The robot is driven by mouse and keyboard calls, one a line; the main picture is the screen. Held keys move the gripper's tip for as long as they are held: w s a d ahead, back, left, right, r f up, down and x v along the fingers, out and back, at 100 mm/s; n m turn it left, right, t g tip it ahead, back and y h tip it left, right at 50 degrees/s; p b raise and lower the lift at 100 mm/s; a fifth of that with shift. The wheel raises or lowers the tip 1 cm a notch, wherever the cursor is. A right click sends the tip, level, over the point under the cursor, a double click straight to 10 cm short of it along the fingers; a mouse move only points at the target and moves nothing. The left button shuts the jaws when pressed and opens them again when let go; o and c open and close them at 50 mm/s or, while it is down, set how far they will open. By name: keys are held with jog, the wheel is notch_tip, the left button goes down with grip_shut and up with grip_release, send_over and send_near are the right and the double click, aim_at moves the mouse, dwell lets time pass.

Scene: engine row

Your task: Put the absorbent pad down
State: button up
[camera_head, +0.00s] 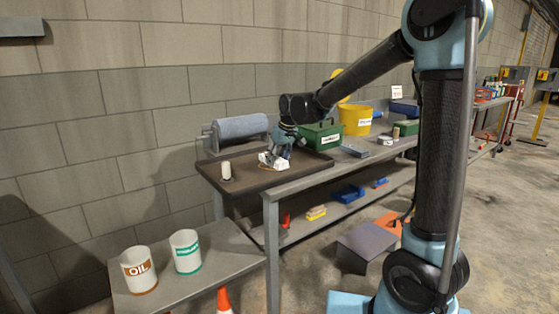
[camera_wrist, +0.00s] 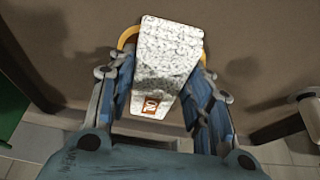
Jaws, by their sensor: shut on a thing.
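The absorbent pad (camera_wrist: 165,60) is a white speckled block with a small orange-brown label at its near end. My gripper (camera_wrist: 165,85) is shut on the pad, one blue finger on each side. In the head view the white pad (camera_head: 268,160) shows below my gripper (camera_head: 277,155), over the dark brown tray (camera_head: 235,195) at the near end of the bench. I cannot tell whether the pad touches the tray floor. Part of a yellow-orange ring (camera_wrist: 128,38) shows behind the pad, mostly hidden.
A small white cylinder (camera_head: 226,171) stands in the tray's left part. A grey roll (camera_head: 240,127) is behind the tray, and a green box (camera_head: 318,140) and yellow bucket (camera_head: 355,119) are to the right. White oil (camera_head: 139,270) and green-labelled (camera_head: 186,251) containers stand on the lower table.

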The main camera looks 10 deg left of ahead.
jog(key=shift+f, duration=0.1)
jog(key=o, duration=1)
jog(key=shift+c, duration=0.2)
jog(key=v, duration=1.2)
